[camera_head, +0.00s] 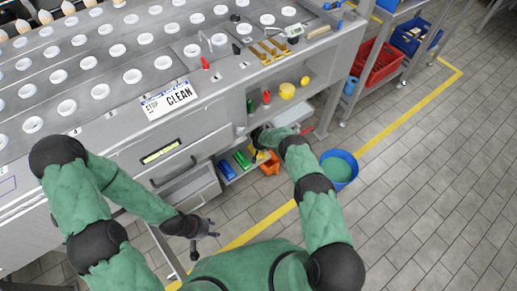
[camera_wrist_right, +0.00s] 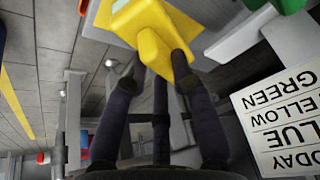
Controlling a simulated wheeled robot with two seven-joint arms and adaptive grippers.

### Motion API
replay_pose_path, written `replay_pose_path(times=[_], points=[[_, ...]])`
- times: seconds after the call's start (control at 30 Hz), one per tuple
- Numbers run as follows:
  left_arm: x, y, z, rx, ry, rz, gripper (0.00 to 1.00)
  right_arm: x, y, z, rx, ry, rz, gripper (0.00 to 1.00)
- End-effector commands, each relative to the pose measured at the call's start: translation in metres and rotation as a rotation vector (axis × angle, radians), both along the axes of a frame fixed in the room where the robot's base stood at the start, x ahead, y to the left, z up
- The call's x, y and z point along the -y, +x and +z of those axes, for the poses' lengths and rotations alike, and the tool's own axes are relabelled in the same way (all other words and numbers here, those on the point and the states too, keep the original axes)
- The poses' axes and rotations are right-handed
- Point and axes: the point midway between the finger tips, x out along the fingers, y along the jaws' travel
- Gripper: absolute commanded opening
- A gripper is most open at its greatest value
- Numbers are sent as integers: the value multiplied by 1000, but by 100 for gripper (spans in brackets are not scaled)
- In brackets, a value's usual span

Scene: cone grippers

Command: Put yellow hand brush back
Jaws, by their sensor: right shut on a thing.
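The yellow hand brush (camera_wrist_right: 150,30) shows in the right wrist view as a yellow block with a neck, held between the dark fingers of my right gripper (camera_wrist_right: 165,75). In the head view my right gripper (camera_head: 264,139) is at the lower shelf of the machine, partly hidden by my arm. A bit of yellow (camera_head: 261,156) shows just below it. Green (camera_head: 241,159) and blue (camera_head: 226,169) items lie on the lower shelf to its left. My left gripper (camera_head: 204,231) is open and empty over the floor, in front of the machine.
An orange item (camera_head: 269,167) is by the lower shelf. A label board (camera_wrist_right: 275,115) with colour words is close at right in the wrist view. Red (camera_head: 378,65) and blue crates (camera_head: 411,38) are farther right.

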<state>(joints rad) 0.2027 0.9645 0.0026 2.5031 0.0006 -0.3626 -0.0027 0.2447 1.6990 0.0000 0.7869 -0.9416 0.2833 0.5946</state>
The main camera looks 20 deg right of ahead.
Motion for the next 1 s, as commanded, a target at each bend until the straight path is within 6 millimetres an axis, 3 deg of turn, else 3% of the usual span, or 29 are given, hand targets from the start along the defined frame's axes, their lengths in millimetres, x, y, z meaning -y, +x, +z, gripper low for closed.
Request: replay_pose_path(times=[0.13,0.17,0.2,0.23,0.67,1.0], points=[[0,0,2,1,0,0,40,0,-1,0,-3,1,0,0],[0,0,2,1,0,0,40,-1,-2,0,-3,1,0,34],[0,0,2,1,0,0,40,-1,-2,0,-3,1,0,45],[0,0,2,1,0,0,40,0,-2,0,-3,1,0,49],[0,0,6,1,0,0,40,0,-2,5,-2,0,-1,49],[0,0,42,1,0,0,40,0,-14,37,-3,0,1,49]])
